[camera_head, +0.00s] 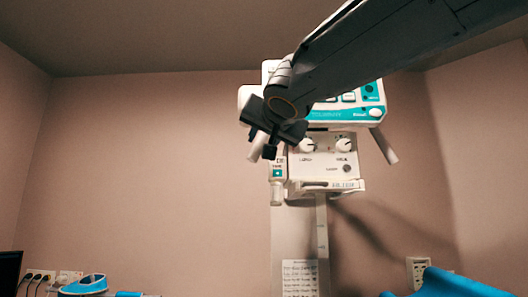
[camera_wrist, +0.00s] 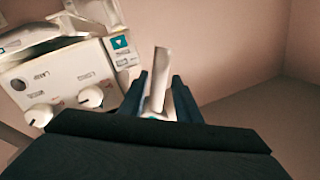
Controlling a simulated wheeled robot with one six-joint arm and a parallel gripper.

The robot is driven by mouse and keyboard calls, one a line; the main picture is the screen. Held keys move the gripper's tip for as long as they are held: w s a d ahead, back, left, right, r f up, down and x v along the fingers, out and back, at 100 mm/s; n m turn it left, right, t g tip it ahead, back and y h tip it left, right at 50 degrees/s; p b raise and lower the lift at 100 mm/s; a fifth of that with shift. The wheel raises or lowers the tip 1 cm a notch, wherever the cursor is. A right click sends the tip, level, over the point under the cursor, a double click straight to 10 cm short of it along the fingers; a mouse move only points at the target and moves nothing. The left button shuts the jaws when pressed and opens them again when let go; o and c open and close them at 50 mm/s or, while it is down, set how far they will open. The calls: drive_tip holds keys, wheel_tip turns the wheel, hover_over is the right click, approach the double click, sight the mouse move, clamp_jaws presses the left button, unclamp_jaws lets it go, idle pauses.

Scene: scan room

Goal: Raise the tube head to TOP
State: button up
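The white and teal tube head (camera_head: 345,115) hangs high on the wall column. Its control face has two knobs and shows tilted at the left of the wrist view (camera_wrist: 60,85). A white handle (camera_head: 257,147) slants down at its left side, and a second handle (camera_head: 384,147) slants down at its right. My gripper (camera_head: 268,138) is at the left handle. In the wrist view, the fingers of my gripper (camera_wrist: 160,95) lie on both sides of that handle (camera_wrist: 160,75), nearly filling the gap, and appear closed on it. My arm covers part of the tube head.
The pale wall column (camera_head: 294,235) below bears a scale strip and a text sheet (camera_head: 300,277). Blue equipment (camera_head: 450,284) stands at the lower right, and a blue and white item (camera_head: 85,285) at the lower left. A dark screen (camera_head: 9,272) is at the left edge. The wall left of the column is clear.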

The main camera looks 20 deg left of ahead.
drive_tip(key=shift+b+v, duration=0.45)
drive_tip(key=shift+v, duration=1)
